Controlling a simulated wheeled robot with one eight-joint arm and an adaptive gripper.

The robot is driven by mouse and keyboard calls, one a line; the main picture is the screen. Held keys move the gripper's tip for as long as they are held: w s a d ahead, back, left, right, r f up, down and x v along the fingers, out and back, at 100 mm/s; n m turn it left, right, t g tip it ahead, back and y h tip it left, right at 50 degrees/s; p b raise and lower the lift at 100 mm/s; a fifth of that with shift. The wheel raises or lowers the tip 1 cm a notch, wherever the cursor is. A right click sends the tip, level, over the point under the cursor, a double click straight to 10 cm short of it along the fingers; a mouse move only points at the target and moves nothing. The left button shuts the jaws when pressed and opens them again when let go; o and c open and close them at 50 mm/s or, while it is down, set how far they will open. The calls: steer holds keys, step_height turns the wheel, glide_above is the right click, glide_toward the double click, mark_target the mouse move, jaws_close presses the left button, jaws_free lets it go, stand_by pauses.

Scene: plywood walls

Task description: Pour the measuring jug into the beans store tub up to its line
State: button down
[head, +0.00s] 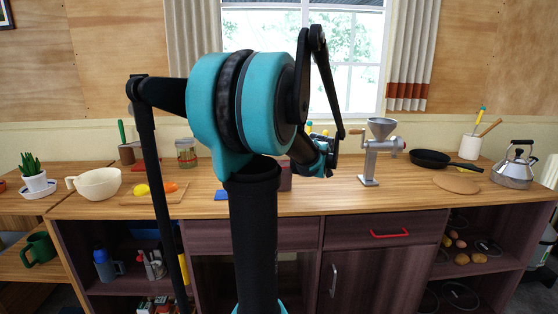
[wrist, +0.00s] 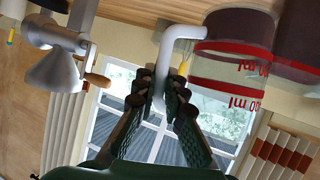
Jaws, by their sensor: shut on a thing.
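In the wrist view, which is turned upside down, my gripper (wrist: 163,92) is shut on the pale handle of the measuring jug (wrist: 215,70). The jug is clear, with red marks and "ml" lettering, and has dark matter at its base end. Another dark maroon shape (wrist: 302,38) is at the right edge; I cannot tell whether it is the beans store tub. In the head view my gripper (head: 327,158) is mostly behind my arm, and the jug cannot be made out. A dark purple object (head: 285,177) is partly hidden there by my arm.
A metal grinder (head: 370,155) stands right of my gripper. A pan (head: 430,158) and kettle (head: 514,167) are right. The front right counter (head: 420,201) is clear.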

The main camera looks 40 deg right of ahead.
steer(key=shift+m+t, duration=0.4)
steer(key=shift+m, duration=0.1)
steer(key=shift+s+d+f, duration=0.15)
steer(key=shift+s+f, duration=0.05)
steer(key=shift+f, duration=0.85)
steer(key=shift+s+d+f, duration=0.15)
steer(key=shift+s+f, duration=0.05)
steer(key=shift+f, duration=0.85)
steer(key=shift+r, duration=3.45)
